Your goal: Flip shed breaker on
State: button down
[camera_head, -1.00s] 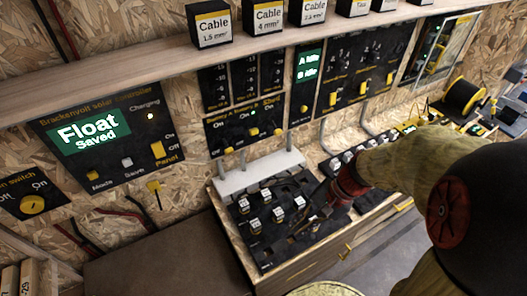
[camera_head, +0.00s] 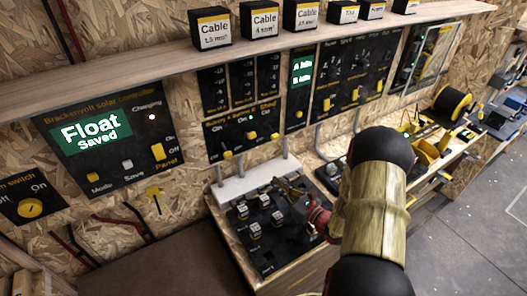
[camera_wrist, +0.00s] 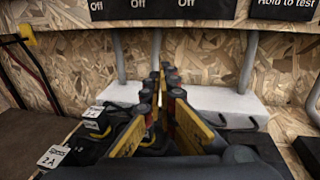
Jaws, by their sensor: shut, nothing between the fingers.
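The black breaker panel (camera_head: 240,151) is on the chipboard wall, with labels that read as Battery A, Battery B and Shed. The shed breaker (camera_head: 275,134) is the small yellow lever at its right end; its exact position is too small to read. In the wrist view only the panel's lower edge (camera_wrist: 160,12) with several "Off" words shows, and the levers are out of frame. My gripper (camera_head: 278,183) is shut and empty, below the panel and apart from it. In the wrist view my gripper (camera_wrist: 160,78) points at the wall beneath the "Off" words.
A box top with several labelled fuse-like blocks (camera_head: 254,230) lies under my gripper. A pale strip (camera_head: 236,190) with grey conduits rising from it stands behind. A wooden shelf (camera_head: 160,65) with cable boxes runs above the panel. The solar controller (camera_head: 110,175) is on the left.

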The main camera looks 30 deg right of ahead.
aim_at(272, 132)
jog(key=w+d+r+m+t+h, duration=0.1)
jog(key=d+r+m+t+h, duration=0.1)
jog(key=d+r+h, duration=0.1)
jog(key=shift+d+r+m+h, duration=0.3)
jog(key=shift+d+r+h, duration=0.15)
jog(key=shift+d, duration=0.65)
jog(key=shift+w, duration=0.15)
jog(key=w+b, duration=0.3)
jog(key=w, duration=0.7)
jog(key=shift+s+d+r, duration=0.1)
jog(key=shift+s+r, duration=0.25)
jog(key=shift+r, duration=0.45)
jog(key=shift+s+r, duration=0.3)
jog(key=shift+r, duration=0.5)
jog(key=shift+s+d+r, duration=0.1)
jog(key=shift+s+r, duration=0.25)
jog(key=shift+r, duration=0.45)
